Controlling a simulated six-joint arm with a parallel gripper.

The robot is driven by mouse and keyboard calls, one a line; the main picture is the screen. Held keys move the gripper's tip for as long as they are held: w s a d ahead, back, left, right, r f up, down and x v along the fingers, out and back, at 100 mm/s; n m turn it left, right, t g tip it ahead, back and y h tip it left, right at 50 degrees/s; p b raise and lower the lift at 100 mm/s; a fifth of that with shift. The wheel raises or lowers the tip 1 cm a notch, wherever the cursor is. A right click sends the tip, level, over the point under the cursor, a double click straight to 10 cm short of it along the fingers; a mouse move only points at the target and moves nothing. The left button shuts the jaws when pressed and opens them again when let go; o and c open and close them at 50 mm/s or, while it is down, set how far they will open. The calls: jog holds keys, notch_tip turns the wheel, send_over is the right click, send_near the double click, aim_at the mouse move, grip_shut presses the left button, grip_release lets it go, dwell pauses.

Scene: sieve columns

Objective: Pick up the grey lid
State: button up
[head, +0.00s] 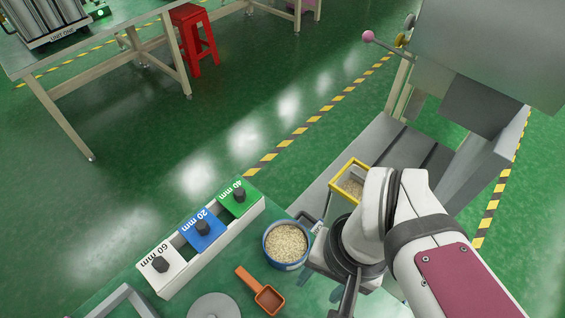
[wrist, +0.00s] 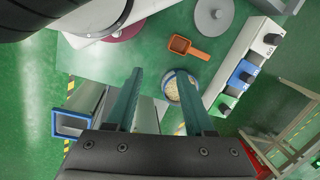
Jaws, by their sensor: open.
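The grey lid (wrist: 210,20) is a round flat disc with a small knob, lying on the green surface near the top of the wrist view. In the head view the lid (head: 213,307) is cut off by the bottom edge. My gripper (wrist: 160,72) is open, its two teal fingers apart with nothing held between them. The lid is beyond the fingertips, up and to the right, and is not touched. In the head view my arm hides much of the gripper.
A blue tub of grain (head: 286,244) and an orange scoop (head: 264,294) lie near the lid. A white rack (head: 190,262) holds white, blue and green blocks marked 60, 20 and 40 mm. A yellow-rimmed box (head: 337,183) stands behind my arm. A blue-rimmed opening (wrist: 72,126) is at lower left.

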jog(key=shift+o, duration=0.6)
jog(key=s+a+f+m+t+h, duration=0.1)
jog(key=a+f, duration=0.1)
jog(key=a, duration=0.8)
jog(key=s+a+f+h, duration=0.1)
jog(key=a+f+h, duration=0.15)
jog(key=a, duration=0.85)
jog(key=shift+y, duration=0.45)
jog(key=f, duration=1.6)
jog(key=shift+w+d, duration=0.25)
jog(key=shift+w, duration=0.1)
grip_shut()
